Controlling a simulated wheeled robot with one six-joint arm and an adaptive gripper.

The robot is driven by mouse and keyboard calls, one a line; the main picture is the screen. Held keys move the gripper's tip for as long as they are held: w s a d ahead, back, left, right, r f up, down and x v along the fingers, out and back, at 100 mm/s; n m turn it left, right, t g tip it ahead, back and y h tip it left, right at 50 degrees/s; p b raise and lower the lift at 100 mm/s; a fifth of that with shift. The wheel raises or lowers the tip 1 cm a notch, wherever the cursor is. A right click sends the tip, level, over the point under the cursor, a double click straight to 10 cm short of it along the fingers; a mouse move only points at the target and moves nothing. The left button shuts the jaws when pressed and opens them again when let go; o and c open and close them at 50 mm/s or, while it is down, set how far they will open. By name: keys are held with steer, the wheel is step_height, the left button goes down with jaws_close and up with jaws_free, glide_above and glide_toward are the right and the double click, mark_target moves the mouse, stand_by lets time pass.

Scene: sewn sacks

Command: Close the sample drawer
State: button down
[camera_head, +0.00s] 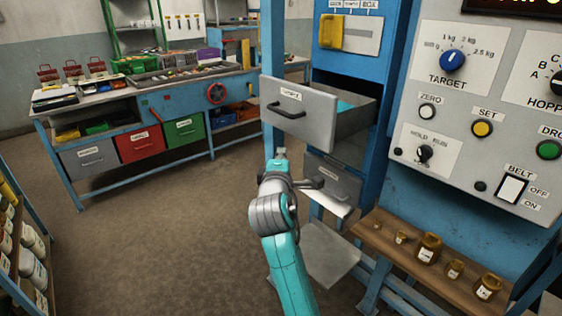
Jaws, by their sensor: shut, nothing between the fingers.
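The sample drawer (300,122) stands pulled out of the blue cabinet at upper centre. It has a grey front with a dark bar handle and a small label, and something light blue shows inside it. My gripper (281,153) is small in view, shut and empty, just below the drawer's front in the picture. I cannot tell whether it touches the drawer. A second grey drawer (332,180) with a dark handle sits lower in the cabinet, partly behind my arm.
A control panel (480,110) with knobs and buttons stands at right. A blue workbench (190,115) with coloured bins is at back left. The floor between is clear.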

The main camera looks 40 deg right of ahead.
steer(key=w+d, duration=0.3)
steer(key=d, duration=0.4)
steer(key=shift+w, duration=0.25)
steer(key=shift+d, duration=0.15)
steer(key=d, duration=2.2)
steer(key=shift+w+d, duration=0.15)
steer(key=shift+w, duration=0.15)
steer(key=shift+d+r, duration=0.1)
steer(key=shift+d, duration=0.05)
